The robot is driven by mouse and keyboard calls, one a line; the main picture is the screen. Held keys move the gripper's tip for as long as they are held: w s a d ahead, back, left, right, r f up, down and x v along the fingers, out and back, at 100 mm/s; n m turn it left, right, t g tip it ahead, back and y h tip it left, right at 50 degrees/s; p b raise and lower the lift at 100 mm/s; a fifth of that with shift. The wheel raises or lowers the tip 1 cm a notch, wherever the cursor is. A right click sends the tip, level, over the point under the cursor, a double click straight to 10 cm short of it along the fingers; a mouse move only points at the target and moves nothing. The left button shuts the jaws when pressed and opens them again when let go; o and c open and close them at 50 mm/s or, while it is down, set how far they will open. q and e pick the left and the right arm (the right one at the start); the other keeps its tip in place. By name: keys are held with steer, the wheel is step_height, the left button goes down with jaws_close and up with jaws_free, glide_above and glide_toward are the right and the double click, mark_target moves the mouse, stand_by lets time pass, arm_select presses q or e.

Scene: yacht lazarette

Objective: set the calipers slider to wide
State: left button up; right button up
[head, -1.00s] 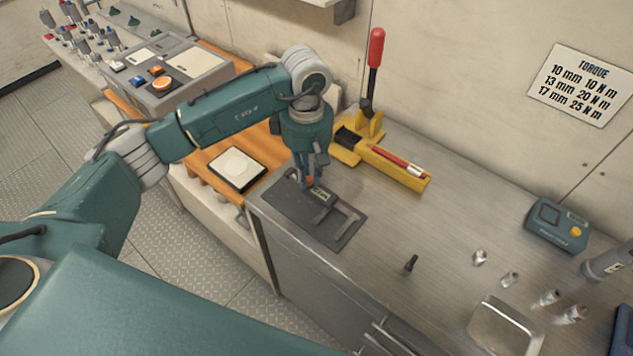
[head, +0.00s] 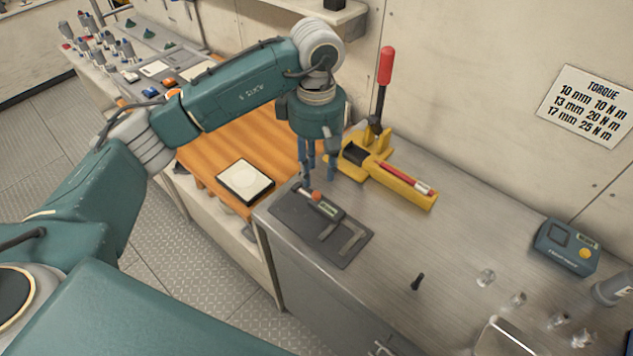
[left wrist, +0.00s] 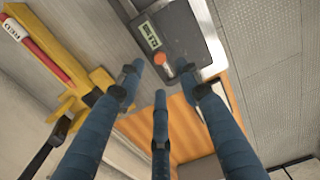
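The digital calipers (head: 328,209) lie on a dark mat (head: 297,222) at the near left corner of the steel bench. They have a small display, an orange knob (head: 316,196) and jaws that look parted in the head view. My left gripper (head: 319,178) is just above and behind the knob, its fingers spread and apart from it. In the left wrist view, the calipers' display (left wrist: 150,36) and orange knob (left wrist: 168,71) show beyond the open, empty fingers (left wrist: 165,85). The slider's exact position is hard to tell. My right gripper is not in view.
A yellow fixture (head: 392,184) with a red-handled lever (head: 384,68) stands close behind the gripper. A dark bit (head: 417,281) and several sockets stand to the right. A teal device (head: 567,247) is at the back right. An orange wooden surface (head: 220,140) lies left.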

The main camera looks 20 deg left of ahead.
arm_select(q)
steer(key=shift+r, duration=2.3)
